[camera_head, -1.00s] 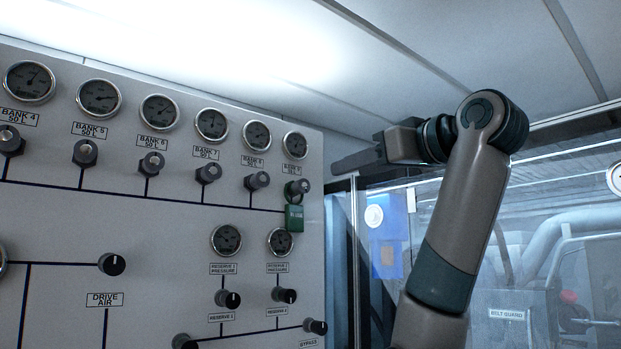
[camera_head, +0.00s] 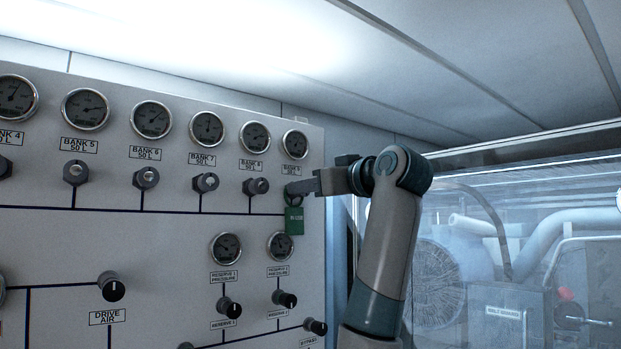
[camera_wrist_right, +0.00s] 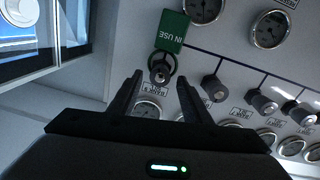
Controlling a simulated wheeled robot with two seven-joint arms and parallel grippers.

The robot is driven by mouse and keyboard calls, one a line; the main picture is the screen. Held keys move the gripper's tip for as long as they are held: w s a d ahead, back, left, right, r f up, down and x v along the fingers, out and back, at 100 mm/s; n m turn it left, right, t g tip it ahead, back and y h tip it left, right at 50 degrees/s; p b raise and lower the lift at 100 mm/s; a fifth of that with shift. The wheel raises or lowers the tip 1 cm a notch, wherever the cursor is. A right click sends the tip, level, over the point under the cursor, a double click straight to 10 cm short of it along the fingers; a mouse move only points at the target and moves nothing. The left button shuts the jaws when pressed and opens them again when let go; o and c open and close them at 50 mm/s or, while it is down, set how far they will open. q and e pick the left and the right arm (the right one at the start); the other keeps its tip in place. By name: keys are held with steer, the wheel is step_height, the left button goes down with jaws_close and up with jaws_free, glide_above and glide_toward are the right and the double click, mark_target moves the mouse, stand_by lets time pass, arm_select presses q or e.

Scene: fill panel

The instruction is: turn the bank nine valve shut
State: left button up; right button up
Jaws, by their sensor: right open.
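The bank nine valve (camera_wrist_right: 160,68) is the last knob in the top row, under the bank 9 gauge (camera_head: 295,144). A green IN USE tag (camera_head: 294,221) hangs at it; the tag also shows in the wrist view (camera_wrist_right: 173,30). My right gripper (camera_head: 292,189) reaches in from the right at the valve and hides most of it in the head view. In the wrist view the open fingers (camera_wrist_right: 160,80) stand on either side of the knob, with gaps showing. Whether the knob is fully between them in depth I cannot tell. My left gripper is out of view.
The bank 8 valve (camera_head: 256,186) sits just left of the gripper. The reserve gauge (camera_head: 280,246) and its knob (camera_head: 285,299) are below the tag. The panel's right edge is close by, with a clear-walled enclosure (camera_head: 480,250) beyond.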

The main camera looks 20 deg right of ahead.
steer(key=shift+w, duration=0.25)
steer(key=c, duration=1)
steer(key=shift+c, duration=0.2)
